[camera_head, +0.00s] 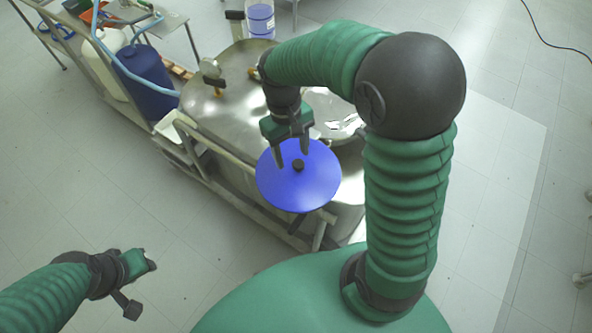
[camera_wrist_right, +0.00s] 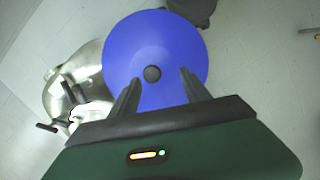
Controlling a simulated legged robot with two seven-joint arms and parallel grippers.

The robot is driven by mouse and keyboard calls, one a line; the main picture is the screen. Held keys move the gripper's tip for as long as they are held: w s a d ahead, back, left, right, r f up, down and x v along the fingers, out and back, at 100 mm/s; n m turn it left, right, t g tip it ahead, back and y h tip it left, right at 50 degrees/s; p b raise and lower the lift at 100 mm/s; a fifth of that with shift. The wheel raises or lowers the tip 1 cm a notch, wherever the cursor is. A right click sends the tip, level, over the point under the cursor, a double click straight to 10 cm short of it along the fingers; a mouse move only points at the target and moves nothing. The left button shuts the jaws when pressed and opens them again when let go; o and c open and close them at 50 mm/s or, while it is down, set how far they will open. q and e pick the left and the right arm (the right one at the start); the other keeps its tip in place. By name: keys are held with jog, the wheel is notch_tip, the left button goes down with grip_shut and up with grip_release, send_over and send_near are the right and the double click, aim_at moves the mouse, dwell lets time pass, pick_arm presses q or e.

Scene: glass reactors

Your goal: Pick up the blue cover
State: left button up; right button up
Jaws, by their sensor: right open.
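The blue cover (camera_head: 299,190) is a round blue disc with a dark knob at its centre. It lies at the near end of the metal reactor in the head view, and fills the upper middle of the right wrist view (camera_wrist_right: 155,48). My right gripper (camera_head: 292,160) is open, its two fingers over the cover and pointing toward the knob. In the right wrist view its fingertips (camera_wrist_right: 158,82) are on either side of the knob's line, with the knob just beyond them. My left gripper (camera_head: 143,285) is at the lower left, away from the cover; its finger state is unclear.
The metal reactor top (camera_head: 225,95) has valves and fittings on it. A rail frame (camera_head: 215,180) runs along its left side. A dark blue drum (camera_head: 147,80) and a white one stand at the upper left.

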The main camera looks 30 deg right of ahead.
aim_at(299, 162)
jog(key=f, duration=0.2)
jog(key=d+f+p, duration=0.1)
jog(key=f, duration=0.1)
jog(key=d+f, duration=0.1)
jog(key=f, duration=0.1)
jog(key=shift+s+d+p, duration=0.1)
jog(key=shift+s+p, duration=0.2)
jog(key=shift+d+f, duration=0.1)
jog(key=shift+f, duration=0.05)
jog(key=shift+a, duration=0.65)
jog(key=c, duration=0.8)
grip_shut()
pick_arm(q)
jog(key=shift+w+d+r, duration=0.15)
jog(key=shift+d+r, duration=0.4)
jog(key=shift+r, duration=0.25)
pick_arm(e)
jog(key=shift+d, duration=0.45)
